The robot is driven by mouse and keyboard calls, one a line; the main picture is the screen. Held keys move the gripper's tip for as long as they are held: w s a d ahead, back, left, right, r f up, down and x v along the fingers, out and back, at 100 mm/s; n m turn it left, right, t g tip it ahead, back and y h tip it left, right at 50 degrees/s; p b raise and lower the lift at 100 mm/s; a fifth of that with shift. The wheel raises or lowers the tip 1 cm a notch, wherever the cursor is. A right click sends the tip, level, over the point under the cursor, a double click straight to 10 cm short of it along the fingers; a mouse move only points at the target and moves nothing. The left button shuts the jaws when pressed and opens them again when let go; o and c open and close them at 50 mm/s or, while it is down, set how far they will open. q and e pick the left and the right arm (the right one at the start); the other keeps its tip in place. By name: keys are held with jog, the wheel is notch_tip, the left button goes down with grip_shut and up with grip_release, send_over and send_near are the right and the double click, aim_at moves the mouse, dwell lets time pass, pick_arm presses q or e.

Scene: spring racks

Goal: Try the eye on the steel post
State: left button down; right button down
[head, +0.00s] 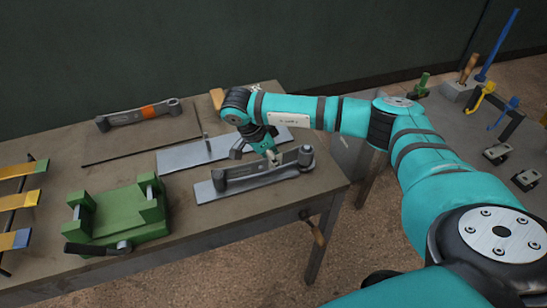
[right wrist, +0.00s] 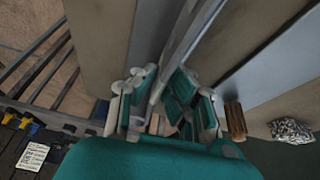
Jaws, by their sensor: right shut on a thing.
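My right gripper (head: 272,157) is shut on a dark grey leaf spring (head: 250,180) at the front right of the workbench. The spring lies along a front steel plate (head: 207,192), with its eye (head: 306,155) at the right end. I cannot tell whether the eye is around a post or whether the spring touches the plate. A thin upright steel post (head: 206,143) stands at the left part of the plate behind (head: 175,160). In the right wrist view the gripper (right wrist: 163,92) has the grey spring (right wrist: 182,42) between its fingers. My left gripper is not in view.
A green vise (head: 120,215) stands front left, near several yellow and blue-ended bars (head: 20,200). A second bench with tools (head: 500,130) is at right.

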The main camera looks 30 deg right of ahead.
aim_at(257, 161)
jog(key=shift+f, duration=0.15)
jog(key=c, duration=1.4)
grip_release()
jog(key=shift+s+f, duration=0.1)
jog(key=v, duration=1.2)
jog(key=shift+d, duration=0.1)
